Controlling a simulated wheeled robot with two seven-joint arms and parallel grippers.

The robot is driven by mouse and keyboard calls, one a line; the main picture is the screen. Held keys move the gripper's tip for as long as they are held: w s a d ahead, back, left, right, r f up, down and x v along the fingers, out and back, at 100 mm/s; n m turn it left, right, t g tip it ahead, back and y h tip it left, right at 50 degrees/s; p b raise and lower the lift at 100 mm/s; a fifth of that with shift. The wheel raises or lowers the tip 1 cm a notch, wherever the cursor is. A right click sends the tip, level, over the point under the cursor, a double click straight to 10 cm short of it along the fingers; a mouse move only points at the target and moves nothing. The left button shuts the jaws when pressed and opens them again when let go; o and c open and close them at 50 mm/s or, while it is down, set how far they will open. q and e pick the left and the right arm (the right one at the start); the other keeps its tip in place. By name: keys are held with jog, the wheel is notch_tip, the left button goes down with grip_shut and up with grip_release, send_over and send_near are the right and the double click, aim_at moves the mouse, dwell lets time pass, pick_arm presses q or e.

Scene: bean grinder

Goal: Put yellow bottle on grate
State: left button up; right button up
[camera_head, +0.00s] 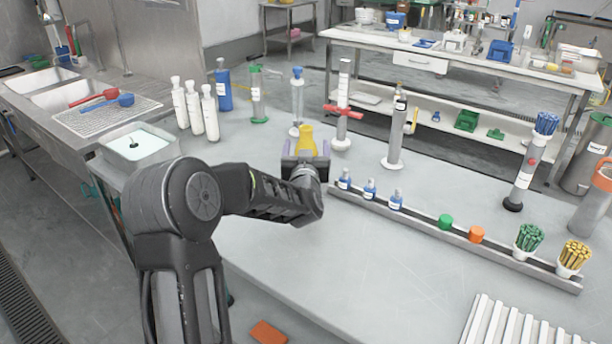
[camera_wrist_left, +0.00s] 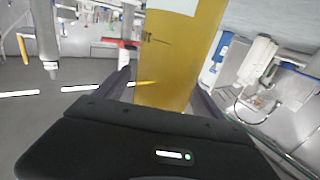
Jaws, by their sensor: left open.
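The yellow bottle (camera_head: 306,139) is upright on the table's left part, just beyond my left gripper (camera_head: 306,156). In the left wrist view the bottle (camera_wrist_left: 178,60) fills the middle, between the two dark fingers of the open left gripper (camera_wrist_left: 163,95). Its base is hidden behind the gripper body. Whether the fingers touch it, I cannot tell. A white slatted grate (camera_head: 510,325) lies at the bottom right of the head view, partly cut off. My right gripper is not in view.
White bottles (camera_head: 195,110), a blue bottle (camera_head: 223,85) and tall cylinders (camera_head: 395,135) stand around the gripper. A long rail (camera_head: 455,232) with small bottles, caps and cups crosses the table. A perforated drainboard (camera_head: 110,118) is beside the sinks. The table's front middle is clear.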

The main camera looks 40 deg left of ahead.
pick_arm(q)
jog(key=shift+c, duration=0.2)
grip_shut()
dwell(0.6)
